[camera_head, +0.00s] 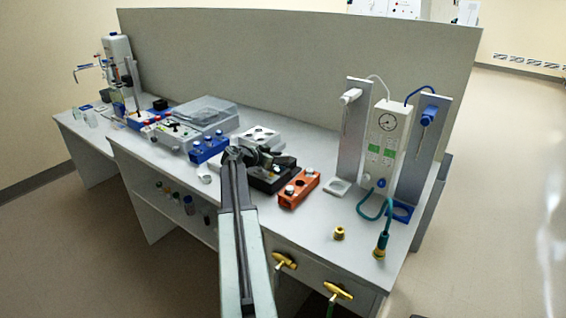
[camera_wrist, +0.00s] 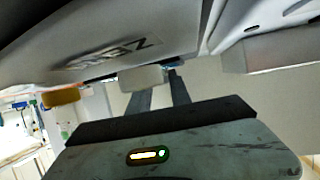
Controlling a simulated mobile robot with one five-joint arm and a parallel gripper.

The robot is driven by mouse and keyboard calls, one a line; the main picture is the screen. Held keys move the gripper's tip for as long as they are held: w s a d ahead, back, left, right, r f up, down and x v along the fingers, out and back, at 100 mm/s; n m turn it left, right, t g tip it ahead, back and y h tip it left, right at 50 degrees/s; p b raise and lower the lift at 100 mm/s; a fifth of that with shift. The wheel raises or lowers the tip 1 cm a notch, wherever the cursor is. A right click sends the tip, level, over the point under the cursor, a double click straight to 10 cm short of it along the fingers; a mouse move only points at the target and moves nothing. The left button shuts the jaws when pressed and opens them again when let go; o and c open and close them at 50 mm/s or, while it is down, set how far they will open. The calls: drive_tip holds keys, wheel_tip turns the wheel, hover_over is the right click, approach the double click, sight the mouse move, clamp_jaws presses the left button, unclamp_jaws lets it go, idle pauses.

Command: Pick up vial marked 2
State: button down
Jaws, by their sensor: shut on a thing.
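My gripper (camera_head: 264,157) is over the middle of the bench, by the black block. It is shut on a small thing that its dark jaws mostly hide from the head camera. In the wrist view a pale rounded piece (camera_wrist: 140,78) shows by the fingers, but I cannot tell what it is. No mark 2 is readable in either view. An orange rack (camera_head: 299,190) with silver-capped vials stands right of the gripper. A blue rack (camera_head: 209,148) with vials stands to its left.
A black block (camera_head: 270,181) and a white rack (camera_head: 260,136) stand close to the gripper. A grey lidded instrument (camera_head: 197,115) is further left. A gauge unit (camera_head: 387,135) between two grey stands is at right. The bench's front right is mostly clear around a brass fitting (camera_head: 339,233).

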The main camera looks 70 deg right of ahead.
wheel_tip(320, 180, up, 10)
drive_tip(key=p, duration=1)
